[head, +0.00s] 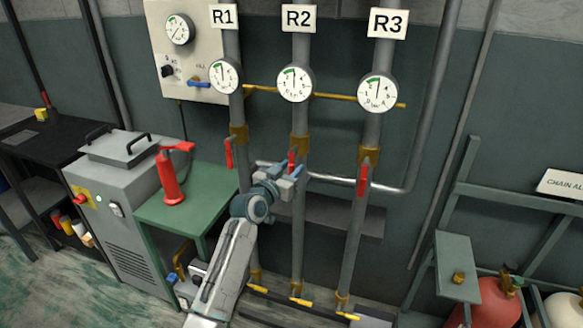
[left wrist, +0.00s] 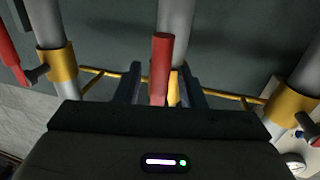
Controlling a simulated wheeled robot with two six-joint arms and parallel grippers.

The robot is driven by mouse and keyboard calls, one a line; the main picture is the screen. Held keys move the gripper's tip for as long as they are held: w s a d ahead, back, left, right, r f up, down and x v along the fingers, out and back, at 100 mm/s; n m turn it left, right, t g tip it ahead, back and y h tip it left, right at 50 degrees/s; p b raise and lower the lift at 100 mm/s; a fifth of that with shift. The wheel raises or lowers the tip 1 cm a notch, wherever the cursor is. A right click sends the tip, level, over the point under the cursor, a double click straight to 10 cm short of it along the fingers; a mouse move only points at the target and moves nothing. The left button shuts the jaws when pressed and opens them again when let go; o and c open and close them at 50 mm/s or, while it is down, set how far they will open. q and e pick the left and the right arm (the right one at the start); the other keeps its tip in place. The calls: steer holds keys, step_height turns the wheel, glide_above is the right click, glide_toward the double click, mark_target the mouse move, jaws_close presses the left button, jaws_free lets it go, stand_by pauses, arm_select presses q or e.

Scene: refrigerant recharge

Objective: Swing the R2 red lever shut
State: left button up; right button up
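The R2 red lever (head: 292,157) is on the middle pipe, under the R2 sign (head: 299,18). In the head view its lower part is hidden behind my left gripper (head: 292,176). In the left wrist view the lever (left wrist: 161,68) stands between the two dark fingers of my left gripper (left wrist: 163,86), in line with the pipe behind it. The fingers are apart, with a gap on each side of the lever. My right gripper is in neither view.
The R1 red lever (head: 229,153) and the R3 red lever (head: 363,176) hang along the neighbouring pipes. A grey horizontal pipe (head: 335,179) runs close to my gripper. A green table (head: 200,207) with a red extinguisher-like object (head: 171,178) stands at left.

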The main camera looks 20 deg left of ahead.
arm_select(q)
steer(key=shift+w+d, duration=0.1)
steer(key=shift+w, duration=0.25)
jaws_close()
